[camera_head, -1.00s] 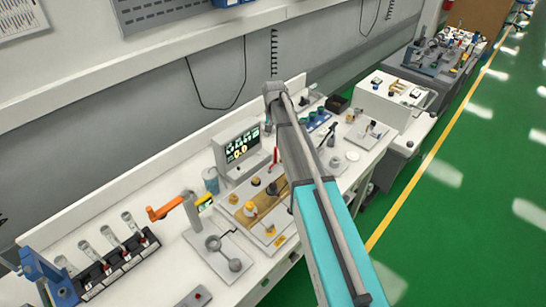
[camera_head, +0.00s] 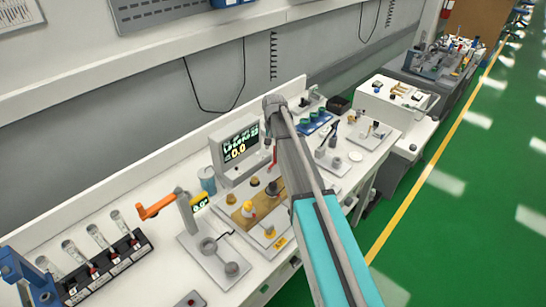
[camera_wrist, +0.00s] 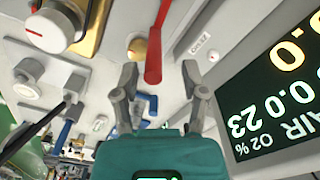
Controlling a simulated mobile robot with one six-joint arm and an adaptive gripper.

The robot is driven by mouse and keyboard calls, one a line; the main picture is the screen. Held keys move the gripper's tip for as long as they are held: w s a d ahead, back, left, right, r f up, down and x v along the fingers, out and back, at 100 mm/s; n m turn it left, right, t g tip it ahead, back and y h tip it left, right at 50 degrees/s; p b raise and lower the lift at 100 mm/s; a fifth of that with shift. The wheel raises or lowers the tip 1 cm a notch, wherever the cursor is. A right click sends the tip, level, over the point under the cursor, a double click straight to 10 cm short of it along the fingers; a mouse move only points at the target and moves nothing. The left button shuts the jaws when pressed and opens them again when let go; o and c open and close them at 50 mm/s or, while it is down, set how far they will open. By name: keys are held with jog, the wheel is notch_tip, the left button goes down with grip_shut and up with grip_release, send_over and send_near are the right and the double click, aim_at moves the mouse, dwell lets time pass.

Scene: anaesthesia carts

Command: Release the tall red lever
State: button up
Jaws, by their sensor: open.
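The tall red lever (camera_wrist: 155,45) shows in the wrist view as a long red bar that widens toward its lower end. It lies beyond my gripper (camera_wrist: 160,75), in line with the gap between the two grey fingertips. In the head view only a thin red piece of the lever (camera_head: 274,156) shows beside my arm, in front of the monitor. My gripper is hidden behind my arm there.
A monitor (camera_head: 238,150) with lit numbers stands close by; its screen (camera_wrist: 275,95) fills the wrist view's right side. A white knob (camera_wrist: 48,30) is at upper left. An orange-handled stand (camera_head: 160,205) and a vial rack (camera_head: 105,268) are on the bench's left.

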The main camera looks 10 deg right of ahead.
jog(key=shift+f+b, duration=1.3)
jog(key=shift+f, duration=0.25)
grip_shut()
